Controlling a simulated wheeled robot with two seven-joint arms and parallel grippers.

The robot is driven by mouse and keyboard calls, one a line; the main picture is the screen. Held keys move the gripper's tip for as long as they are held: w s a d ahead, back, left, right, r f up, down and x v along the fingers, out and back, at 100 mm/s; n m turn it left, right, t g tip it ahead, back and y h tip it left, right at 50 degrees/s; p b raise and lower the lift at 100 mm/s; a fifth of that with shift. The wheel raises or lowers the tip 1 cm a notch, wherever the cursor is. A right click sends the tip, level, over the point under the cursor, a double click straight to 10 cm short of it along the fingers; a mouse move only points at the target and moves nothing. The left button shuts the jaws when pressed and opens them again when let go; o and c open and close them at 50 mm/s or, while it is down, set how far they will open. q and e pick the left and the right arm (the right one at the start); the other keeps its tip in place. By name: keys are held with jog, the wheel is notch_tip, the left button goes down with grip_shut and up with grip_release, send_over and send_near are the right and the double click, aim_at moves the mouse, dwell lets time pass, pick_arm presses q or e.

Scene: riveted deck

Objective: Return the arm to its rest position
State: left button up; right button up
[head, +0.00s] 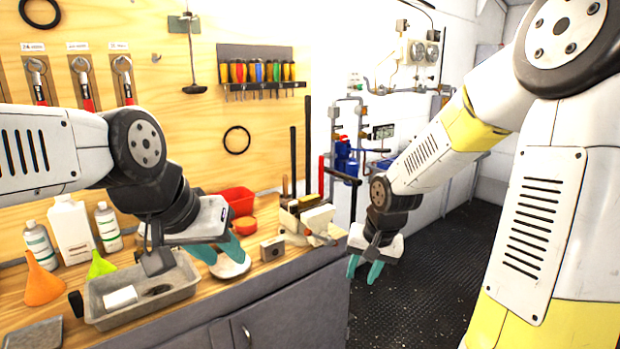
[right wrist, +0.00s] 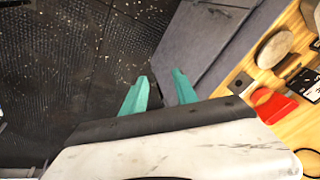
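My left gripper (head: 217,250) hangs over the wooden workbench (head: 262,291), fingers pointing down. Its two teal fingers stand apart, with nothing seen between them. A pale round piece (head: 231,268) lies on the bench just below the fingertips; I cannot tell whether they touch it. My right gripper (head: 364,270) is past the bench's right end, above the dark floor, fingers down. In the right wrist view, its fingers (right wrist: 160,94) stand apart and empty, with floor and the grey cabinet side behind them.
A grey tray (head: 178,297) with a white block, funnels (head: 42,284) and bottles (head: 72,230) crowd the bench's left. A red bin (head: 236,201) and vise (head: 308,220) stand farther back. Tools hang on the wooden wall. The studded floor (head: 420,290) is clear.

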jog(key=s+d+r+n+t, duration=0.2)
jog(key=s+r+t, duration=0.1)
jog(key=s+r, duration=1.3)
jog(key=shift+r+n+y, duration=0.3)
jog(key=shift+r+n, duration=0.05)
jog(key=shift+n, duration=0.05)
